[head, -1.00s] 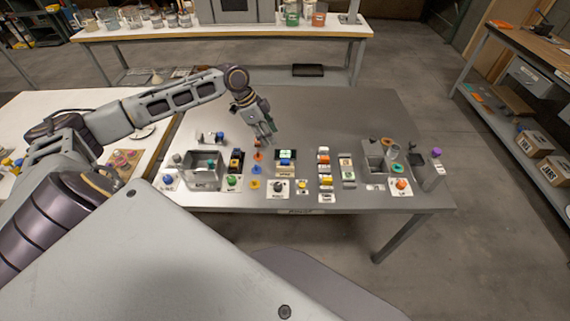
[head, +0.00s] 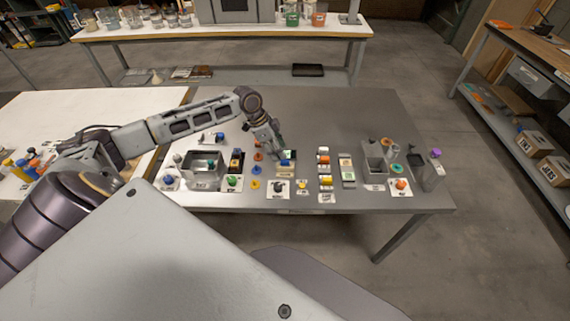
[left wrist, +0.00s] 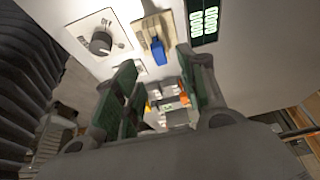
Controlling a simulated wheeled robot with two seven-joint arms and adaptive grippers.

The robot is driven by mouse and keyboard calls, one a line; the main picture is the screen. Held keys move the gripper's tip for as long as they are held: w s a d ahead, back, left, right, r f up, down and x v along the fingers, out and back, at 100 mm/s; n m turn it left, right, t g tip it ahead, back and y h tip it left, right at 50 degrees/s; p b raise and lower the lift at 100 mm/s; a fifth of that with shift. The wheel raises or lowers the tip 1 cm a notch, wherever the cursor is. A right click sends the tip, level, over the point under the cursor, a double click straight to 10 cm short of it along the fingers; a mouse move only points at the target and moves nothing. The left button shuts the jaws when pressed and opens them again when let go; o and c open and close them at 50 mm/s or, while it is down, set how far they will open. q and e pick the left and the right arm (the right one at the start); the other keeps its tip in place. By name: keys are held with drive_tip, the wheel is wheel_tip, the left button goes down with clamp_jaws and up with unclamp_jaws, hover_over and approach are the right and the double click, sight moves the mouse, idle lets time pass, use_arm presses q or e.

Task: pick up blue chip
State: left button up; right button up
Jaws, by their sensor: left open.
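A small blue block (head: 287,161) sits on a tan holder below a green-lit display near the middle of the table. In the left wrist view the blue block (left wrist: 158,53) lies ahead, around the far end of the gap between my fingers. A flat blue disc (head: 256,170) lies to the left, between an orange and a yellow disc; I cannot tell which blue piece is the chip. My left gripper (head: 276,152) is open and empty, just above and beside the blue block and display. It also shows in the left wrist view (left wrist: 160,72), green-padded fingers apart. My right gripper is out of view.
A grey bin (head: 201,184) stands at the left and another bin (head: 376,166) at the right of the grey table (head: 340,115). A dial plate (head: 278,193) lies in front of the display. A column of coloured blocks (head: 325,170) stands right. The back of the table is clear.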

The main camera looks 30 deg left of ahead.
sight(285, 161)
use_arm(q)
drive_tip(key=shift+w+d+f, duration=0.1)
drive_tip(key=shift+d+f, duration=0.05)
drive_tip(key=shift+f, duration=0.3)
drive_tip(key=shift+p+x, duration=0.45)
drive_tip(key=shift+x, duration=2.15)
drive_tip(key=c, duration=0.9)
